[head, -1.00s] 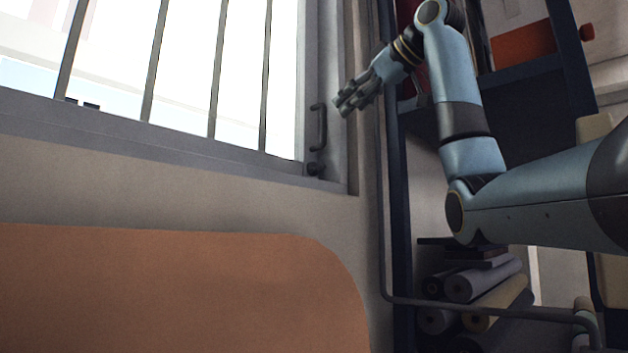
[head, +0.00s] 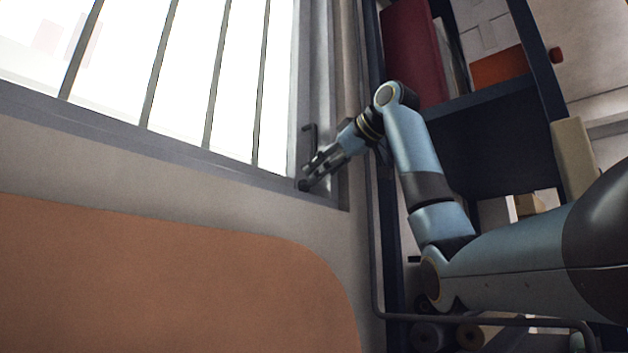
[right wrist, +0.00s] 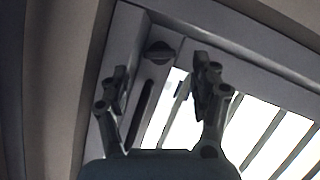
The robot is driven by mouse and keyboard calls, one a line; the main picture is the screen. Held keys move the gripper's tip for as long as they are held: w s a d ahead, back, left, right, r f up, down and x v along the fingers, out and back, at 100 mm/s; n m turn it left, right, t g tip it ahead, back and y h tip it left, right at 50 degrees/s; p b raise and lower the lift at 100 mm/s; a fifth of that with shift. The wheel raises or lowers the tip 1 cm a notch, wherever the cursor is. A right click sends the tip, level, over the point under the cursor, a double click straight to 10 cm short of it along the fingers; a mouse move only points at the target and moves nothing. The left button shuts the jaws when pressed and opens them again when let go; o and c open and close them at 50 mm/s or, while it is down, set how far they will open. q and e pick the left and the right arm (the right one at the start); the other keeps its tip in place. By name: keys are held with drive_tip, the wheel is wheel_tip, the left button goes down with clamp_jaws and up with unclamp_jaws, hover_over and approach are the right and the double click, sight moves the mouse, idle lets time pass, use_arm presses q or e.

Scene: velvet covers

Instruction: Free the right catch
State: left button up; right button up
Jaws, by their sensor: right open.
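The right catch (head: 302,186) is a small dark knob at the lower right corner of the window frame. In the right wrist view the catch (right wrist: 159,48) is a round dark knob with a raised bar across it. My right gripper (head: 311,173) is at that corner, its fingers partly overlapping the catch in the head view. In the right wrist view my right gripper (right wrist: 161,66) is open and empty, with the catch between and slightly beyond its fingertips. I cannot tell whether they touch it. My left gripper is not in view.
A dark bar handle (head: 310,138) stands on the frame just above the catch. Thin vertical bars cross the bright window (head: 190,75). An orange-brown panel (head: 160,285) is below. A dark blue shelf (head: 490,115) and a grey pipe (head: 372,240) are at right.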

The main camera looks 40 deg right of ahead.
sight(307, 185)
drive_tip(key=shift+p+x, duration=0.3)
drive_tip(key=shift+x, duration=1.95)
drive_tip(key=c, duration=1.2)
drive_tip(key=shift+o, duration=0.2)
drive_tip(key=shift+d+r+m+y+p, duration=0.1)
drive_tip(key=shift+r+m+y+p, duration=0.1)
drive_tip(key=shift+m+y+p, duration=0.25)
drive_tip(key=shift+m+p, duration=0.3)
drive_tip(key=shift+m, duration=0.25)
drive_tip(key=shift+f+m+y, duration=0.15)
drive_tip(key=shift+m+y, duration=0.45)
drive_tip(key=shift+y, duration=0.05)
drive_tip(key=o, duration=1.2)
drive_tip(key=shift+c, duration=0.2)
